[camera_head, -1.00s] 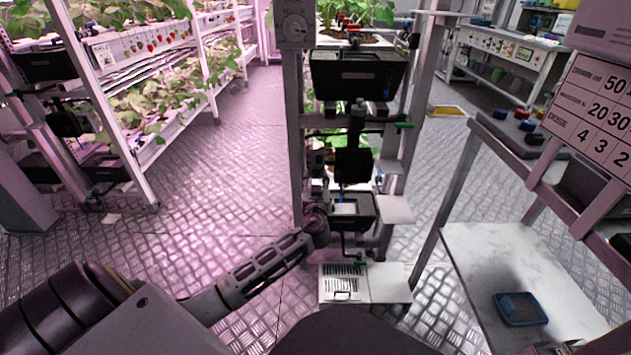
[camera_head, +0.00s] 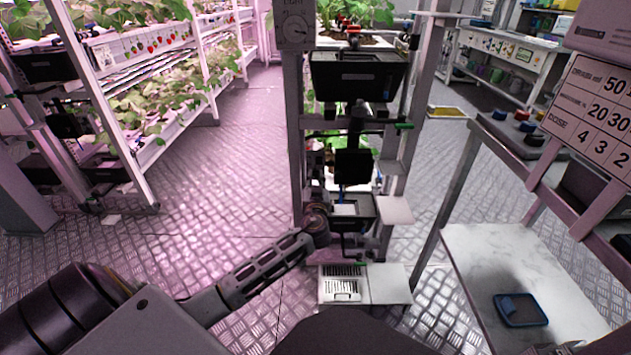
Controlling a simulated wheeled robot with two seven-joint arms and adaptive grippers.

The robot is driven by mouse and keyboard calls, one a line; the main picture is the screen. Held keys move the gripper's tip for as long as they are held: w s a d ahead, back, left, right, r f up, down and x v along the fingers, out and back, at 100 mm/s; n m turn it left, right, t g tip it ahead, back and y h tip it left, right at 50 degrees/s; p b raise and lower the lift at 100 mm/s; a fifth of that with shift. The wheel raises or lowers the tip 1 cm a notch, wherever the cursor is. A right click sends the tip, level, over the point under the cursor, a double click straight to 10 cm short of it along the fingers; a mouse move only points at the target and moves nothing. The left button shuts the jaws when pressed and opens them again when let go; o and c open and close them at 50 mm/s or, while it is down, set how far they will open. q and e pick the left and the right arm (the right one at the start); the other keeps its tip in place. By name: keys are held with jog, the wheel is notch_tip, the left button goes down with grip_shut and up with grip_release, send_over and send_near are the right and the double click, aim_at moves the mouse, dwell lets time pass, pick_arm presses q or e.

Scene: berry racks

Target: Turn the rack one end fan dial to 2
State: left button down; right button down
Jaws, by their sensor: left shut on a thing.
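The near end of the rack (camera_head: 296,150) stands upright in the middle of the view. A pale round dial (camera_head: 294,30) with a pointer is on a plate high on its left post; its lettering is too small to read surely. My left gripper (camera_head: 316,217) is low on that post, at the end of the arm from the lower left. It is shut on a small round part there, which looks like the fan dial; the fingers hide most of it, and its setting cannot be read. My right gripper is not in view.
Black bins (camera_head: 357,75) and small shelves stick out of the rack end. The left aisle is clear.

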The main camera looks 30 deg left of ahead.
pick_arm(q)
jog(key=shift+m, duration=0.3)
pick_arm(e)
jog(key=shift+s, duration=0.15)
pick_arm(q)
jog(key=shift+m, duration=0.5)
jog(key=m+p, duration=0.1)
jog(key=m, duration=0.1)
jog(key=shift+r+m, duration=0.1)
jog(key=shift+m, duration=0.3)
jog(key=m+p, duration=0.1)
jog(key=m, duration=0.3)
jog(key=shift+p, duration=0.3)
jog(key=shift+m+p, duration=0.65)
jog(key=shift+m, duration=1.05)
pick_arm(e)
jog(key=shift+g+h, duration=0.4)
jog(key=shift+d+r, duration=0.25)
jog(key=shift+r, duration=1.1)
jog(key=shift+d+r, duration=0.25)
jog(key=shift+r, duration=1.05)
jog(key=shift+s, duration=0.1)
pick_arm(q)
jog(key=c, duration=1.3)
grip_release()
jog(key=shift+w+d, duration=0.1)
